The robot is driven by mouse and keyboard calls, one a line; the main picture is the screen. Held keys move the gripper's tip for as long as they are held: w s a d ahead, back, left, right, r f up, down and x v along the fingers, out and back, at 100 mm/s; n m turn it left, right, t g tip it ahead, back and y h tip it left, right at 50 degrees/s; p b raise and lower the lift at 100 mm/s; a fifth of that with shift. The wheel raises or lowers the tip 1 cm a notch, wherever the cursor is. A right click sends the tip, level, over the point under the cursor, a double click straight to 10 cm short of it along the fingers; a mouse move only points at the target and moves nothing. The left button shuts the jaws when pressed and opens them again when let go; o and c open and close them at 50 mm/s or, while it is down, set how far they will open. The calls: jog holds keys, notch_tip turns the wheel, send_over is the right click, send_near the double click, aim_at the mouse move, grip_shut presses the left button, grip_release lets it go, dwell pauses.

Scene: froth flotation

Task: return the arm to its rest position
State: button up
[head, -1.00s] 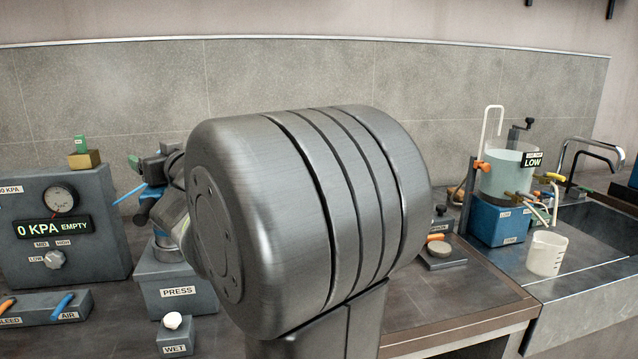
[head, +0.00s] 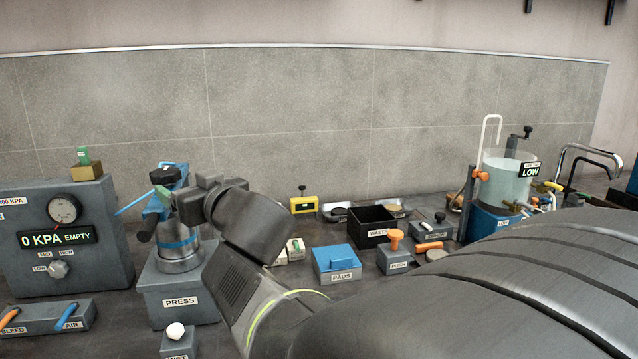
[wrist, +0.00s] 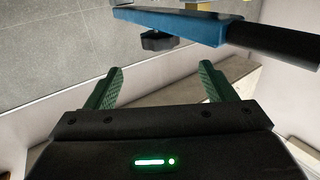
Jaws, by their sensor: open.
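My arm reaches in from the lower right of the head view and bends up to the left. My gripper (head: 164,190) is at the top of the press (head: 180,300), close beside its blue clamp frame (head: 152,208). In the wrist view my gripper (wrist: 161,82) shows two green fingers spread apart with nothing between them. The blue bar, its black grip and a black knob (wrist: 158,41) lie beyond the fingertips. Whether any finger touches the press cannot be told.
The pressure panel (head: 55,235) stands left of the press, with the bleed and air levers (head: 40,318) in front. A pads box (head: 336,264), a waste bin (head: 372,228) and a flush button box (head: 396,258) stand right of my wrist. A clear tank (head: 508,180) is farther right.

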aim_at(158, 169)
jog(key=b+x, duration=0.3)
jog(key=x, duration=1.1)
jog(key=shift+d+f, duration=0.1)
jog(key=shift+w+r+p, duration=0.15)
jog(key=shift+r+p, duration=0.15)
jog(key=shift+p, duration=0.3)
jog(key=shift+r+n+g+y+p, duration=0.1)
jog(key=shift+n+g+y+p, duration=0.2)
jog(key=shift+p, duration=0.6)
jog(key=shift+n+g+y+p, duration=0.5)
jog(key=shift+g+p, duration=0.1)
jog(key=shift+p, duration=0.65)
jog(key=shift+g+p, duration=0.3)
jog(key=shift+p, duration=0.1)
jog(key=n+g+y+p, duration=0.2)
jog(key=g, duration=0.1)
jog(key=shift+s+n+p, duration=0.4)
jog(key=b+v, duration=0.1)
jog(key=v, duration=1.2)
